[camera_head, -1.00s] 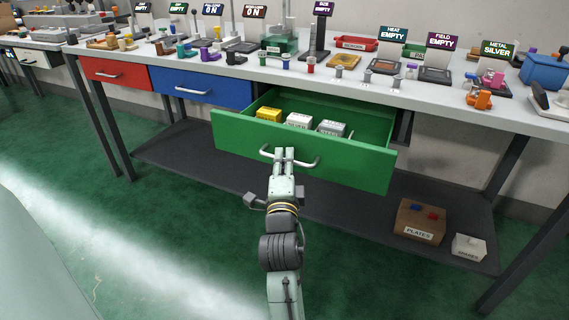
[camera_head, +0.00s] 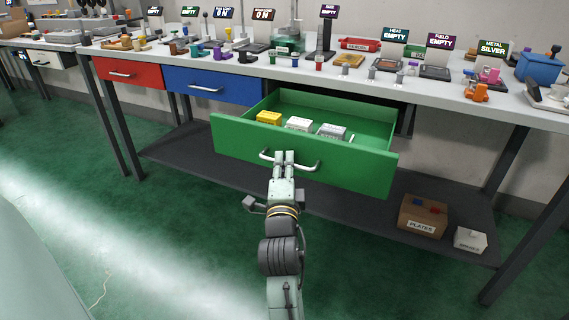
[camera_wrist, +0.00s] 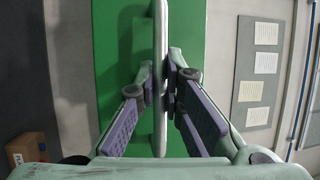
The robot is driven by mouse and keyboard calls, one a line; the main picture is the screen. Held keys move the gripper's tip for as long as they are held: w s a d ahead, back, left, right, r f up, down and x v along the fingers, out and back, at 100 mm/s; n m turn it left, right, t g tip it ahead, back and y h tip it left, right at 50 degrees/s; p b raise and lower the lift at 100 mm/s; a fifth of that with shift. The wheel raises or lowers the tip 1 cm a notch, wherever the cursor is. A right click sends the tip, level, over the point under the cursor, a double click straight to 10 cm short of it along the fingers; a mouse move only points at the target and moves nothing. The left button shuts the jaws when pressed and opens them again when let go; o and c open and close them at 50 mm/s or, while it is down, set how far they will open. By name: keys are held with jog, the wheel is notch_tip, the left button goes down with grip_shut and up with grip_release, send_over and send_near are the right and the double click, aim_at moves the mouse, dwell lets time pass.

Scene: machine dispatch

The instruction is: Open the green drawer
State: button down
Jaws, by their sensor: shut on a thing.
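The green drawer (camera_head: 350,166) is pulled well out from under the worktop, and its inside shows. Its silver bar handle (camera_head: 307,167) runs across the front. My gripper (camera_head: 284,157) is shut on the handle near its middle. In the wrist view, the fingers of my gripper (camera_wrist: 168,92) close around the handle bar (camera_wrist: 160,35), with the green drawer front (camera_wrist: 120,40) behind. A yellow box (camera_head: 269,118), a white box (camera_head: 299,124) and a light grey box (camera_head: 332,131) sit inside the drawer.
A red drawer (camera_head: 127,74) and a blue drawer (camera_head: 207,86) are shut to the left. The worktop (camera_head: 350,84) above carries many small parts and signs. On the lower shelf stand a brown plates box (camera_head: 421,218) and a small white box (camera_head: 470,240).

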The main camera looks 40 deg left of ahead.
jog(key=c, duration=1.7)
grip_release()
jog(key=v, duration=0.7)
jog(key=shift+s+d, duration=0.15)
jog(key=shift+s, duration=0.05)
